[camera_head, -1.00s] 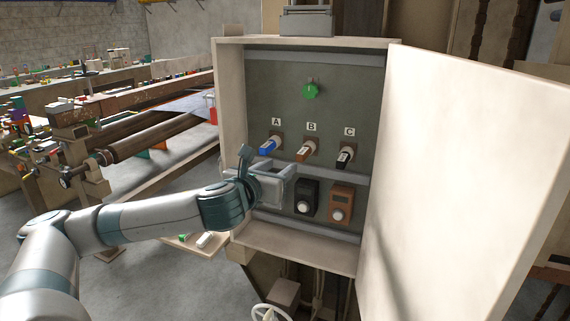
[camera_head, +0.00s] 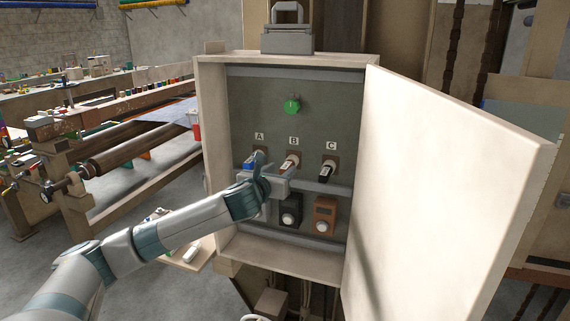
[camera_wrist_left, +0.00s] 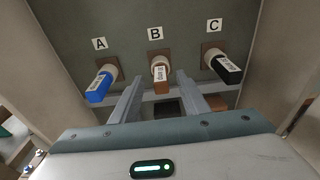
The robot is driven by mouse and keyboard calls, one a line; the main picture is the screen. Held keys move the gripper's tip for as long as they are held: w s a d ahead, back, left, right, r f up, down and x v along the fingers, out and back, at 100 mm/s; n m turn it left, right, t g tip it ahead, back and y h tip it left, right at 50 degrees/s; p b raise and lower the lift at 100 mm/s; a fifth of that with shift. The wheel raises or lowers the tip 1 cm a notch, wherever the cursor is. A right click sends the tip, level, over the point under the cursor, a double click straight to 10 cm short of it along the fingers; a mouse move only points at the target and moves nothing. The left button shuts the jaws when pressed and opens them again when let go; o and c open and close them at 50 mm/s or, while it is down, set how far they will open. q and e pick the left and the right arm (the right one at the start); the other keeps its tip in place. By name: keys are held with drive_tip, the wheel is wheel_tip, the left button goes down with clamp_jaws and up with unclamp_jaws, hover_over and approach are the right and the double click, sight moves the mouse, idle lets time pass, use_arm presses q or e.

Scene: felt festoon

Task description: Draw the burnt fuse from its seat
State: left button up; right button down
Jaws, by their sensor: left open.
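Three fuses stick out from the back panel of an open cabinet (camera_head: 262,215): blue fuse A (camera_head: 249,164), brown fuse B (camera_head: 289,163) and black fuse C (camera_head: 327,171). The left wrist view also shows fuse A (camera_wrist_left: 101,84), fuse B (camera_wrist_left: 161,78) and fuse C (camera_wrist_left: 227,69). Each has a pale base and a small label too blurred to read; I cannot tell which is burnt. My left gripper (camera_head: 282,180) is open and empty, just below fuse B. In the left wrist view its two fingers (camera_wrist_left: 160,88) point toward B, one on each side. My right gripper is out of view.
A green knob (camera_head: 292,105) sits above the fuses. A black unit (camera_head: 291,211) and a brown unit (camera_head: 325,215) sit below. The open door (camera_head: 440,190) blocks the right side. A small shelf (camera_head: 205,250) holding a white piece (camera_head: 191,253) lies at lower left.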

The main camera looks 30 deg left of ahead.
sight(285, 167)
use_arm(q)
drive_tip(key=shift+p+x, duration=0.4)
drive_tip(key=shift+x, duration=1.7)
drive_tip(key=shift+c, duration=0.2)
clamp_jaws()
